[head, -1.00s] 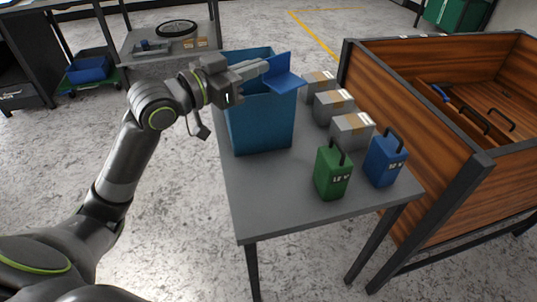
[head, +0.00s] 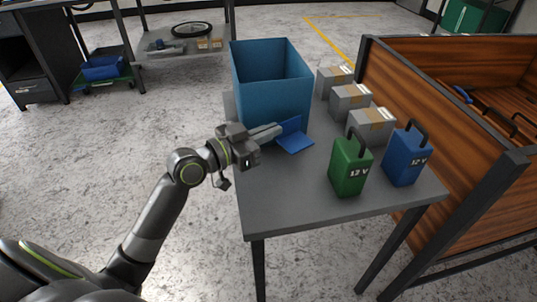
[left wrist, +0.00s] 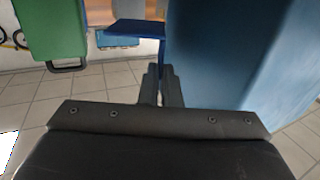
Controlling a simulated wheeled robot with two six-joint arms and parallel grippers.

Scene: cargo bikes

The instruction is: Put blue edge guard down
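The blue edge guard (head: 294,137) is an L-shaped piece at the tips of my left gripper (head: 268,132), in front of the blue bin. My left gripper is shut on it, low over the grey table (head: 290,205). I cannot tell whether the guard touches the tabletop. In the left wrist view, the fingers (left wrist: 161,85) are close together, and the guard (left wrist: 137,29) shows beyond them. My right gripper is in neither view.
The open blue bin (head: 273,95) stands behind the guard. A green battery (head: 350,167), a blue battery (head: 405,157) and grey boxes (head: 371,127) stand to the right. A wooden cargo box (head: 420,85) is beyond the table's right side. The table's front left is clear.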

